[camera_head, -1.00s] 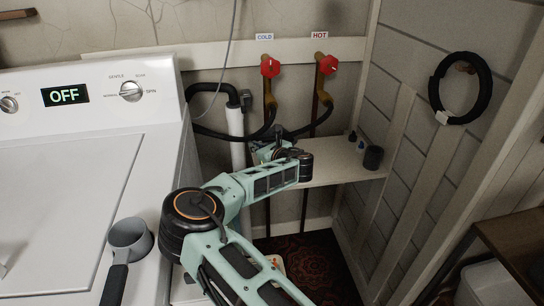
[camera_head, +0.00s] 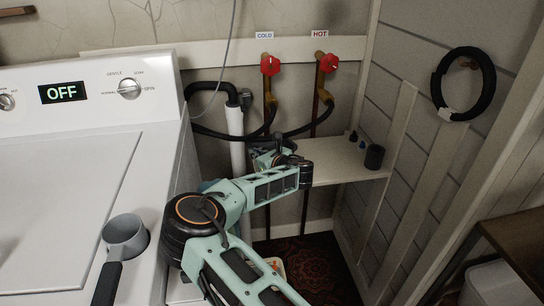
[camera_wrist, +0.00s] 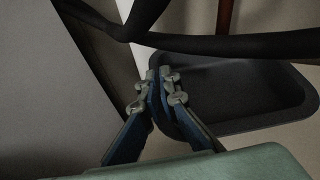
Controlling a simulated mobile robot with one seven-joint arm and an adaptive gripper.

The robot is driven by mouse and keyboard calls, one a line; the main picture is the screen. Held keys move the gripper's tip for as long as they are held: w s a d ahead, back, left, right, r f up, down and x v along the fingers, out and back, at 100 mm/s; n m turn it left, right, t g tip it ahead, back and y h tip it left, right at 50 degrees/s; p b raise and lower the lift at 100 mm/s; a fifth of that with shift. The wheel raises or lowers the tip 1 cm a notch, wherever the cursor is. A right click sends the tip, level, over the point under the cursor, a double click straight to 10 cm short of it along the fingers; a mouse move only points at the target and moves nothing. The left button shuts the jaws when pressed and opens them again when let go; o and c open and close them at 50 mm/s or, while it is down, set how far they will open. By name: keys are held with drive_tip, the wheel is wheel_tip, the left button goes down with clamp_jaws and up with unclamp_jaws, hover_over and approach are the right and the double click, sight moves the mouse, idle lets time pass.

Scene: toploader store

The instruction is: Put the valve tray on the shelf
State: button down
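The valve tray (camera_wrist: 245,88) is a dark, shallow tray with rounded corners in the wrist view. It appears level, beside the hoses, with the pale shelf surface (camera_wrist: 270,145) below or next to it. My gripper (camera_wrist: 161,84) has its two blue fingers closed together at the tray's left rim, apparently pinching it. I cannot tell whether the tray rests on the shelf or hangs just above it. In the head view my gripper (camera_head: 272,157) is at the left end of the shelf (camera_head: 340,155), and the tray is mostly hidden by my arm.
A dark cup (camera_head: 374,157) and small dark bottles (camera_head: 357,139) stand at the shelf's right end. Black hoses (camera_head: 215,132) and pipes with red valves (camera_head: 270,65) run behind. The shelf's middle is clear.

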drive_tip(key=shift+f+b, duration=0.3)
drive_tip(key=c, duration=2.1)
unclamp_jaws()
drive_tip(key=shift+o, duration=0.3)
drive_tip(key=shift+o, duration=1.4)
drive_tip(key=shift+r, duration=0.1)
drive_tip(key=shift+r+p, duration=3.2)
drive_tip(key=shift+r, duration=1.75)
drive_tip(key=v, duration=1.2)
